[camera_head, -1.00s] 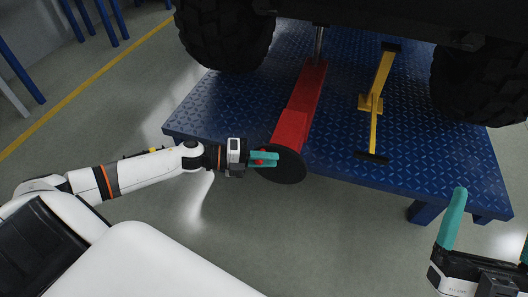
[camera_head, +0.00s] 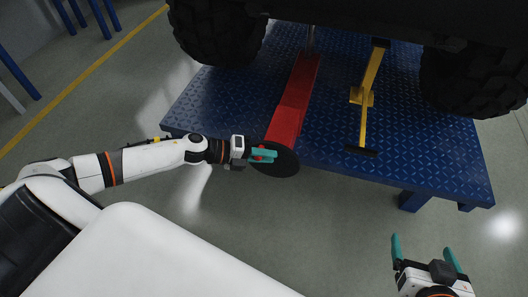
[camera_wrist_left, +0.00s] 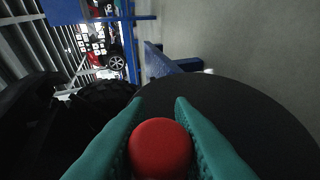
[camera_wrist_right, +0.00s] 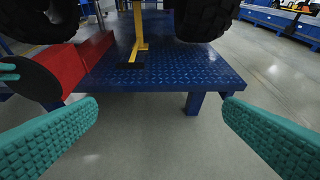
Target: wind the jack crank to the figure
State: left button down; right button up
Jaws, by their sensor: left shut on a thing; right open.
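The red jack (camera_head: 296,95) lies on the blue platform under the vehicle. Its crank is a dark round disc (camera_head: 281,163) at the platform's front edge, with a red knob (camera_wrist_left: 160,147). My left gripper (camera_head: 264,155) is shut on the red knob, and the left wrist view shows the knob between its teal fingers. My right gripper (camera_head: 425,250) is open and empty, in front of the platform and over the floor. In the right wrist view the jack (camera_wrist_right: 88,60) and disc (camera_wrist_right: 34,78) are at the left. I see no readable figure in these views.
The blue platform (camera_head: 400,170) has a diamond-plate top. A yellow stand (camera_head: 366,95) is on it, right of the jack. Large black tyres (camera_head: 222,32) stand at either side. The grey floor (camera_head: 330,215) before the platform is clear.

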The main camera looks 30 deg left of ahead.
pick_arm(q)
jog(key=shift+d+r, duration=0.1)
jog(key=shift+r, duration=0.1)
jog(key=c, duration=1.3)
grip_release()
jog(key=shift+w, duration=0.1)
jog(key=shift+o, duration=0.2)
jog(key=shift+f, duration=0.1)
